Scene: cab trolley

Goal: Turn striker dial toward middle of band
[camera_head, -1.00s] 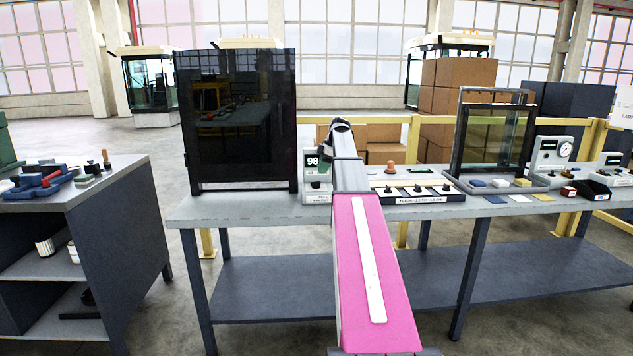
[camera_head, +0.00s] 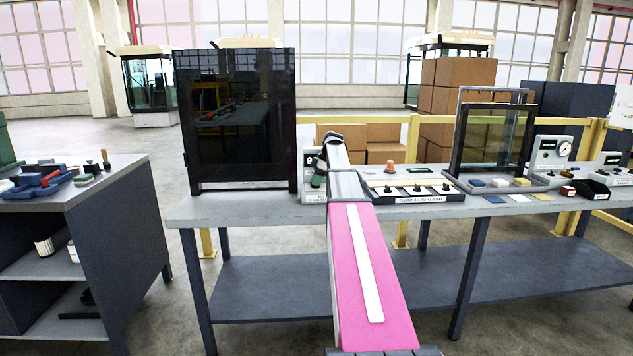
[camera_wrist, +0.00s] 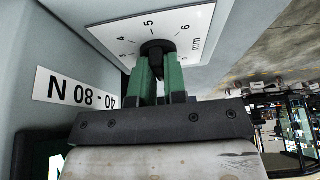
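The striker dial (camera_wrist: 157,46) is a black knob on a white scale plate (camera_wrist: 193,27) marked 3 to 6 mm in the wrist view. My gripper (camera_wrist: 159,66) has two green fingers close together, with their tips at the dial. They look shut on it, though the exact contact and any pointer mark are hidden. A label beside the plate reads "40 - 80 N". In the head view my gripper (camera_head: 317,178) is at the small grey instrument (camera_head: 309,189) on the bench, and my arm covers much of it.
A tall dark glass panel (camera_head: 236,120) stands just left of the instrument. A low fixture with knobs (camera_head: 414,188) lies to the right on the bench (camera_head: 250,206). A framed glass stand (camera_head: 494,140) and a gauge box (camera_head: 549,152) are farther right.

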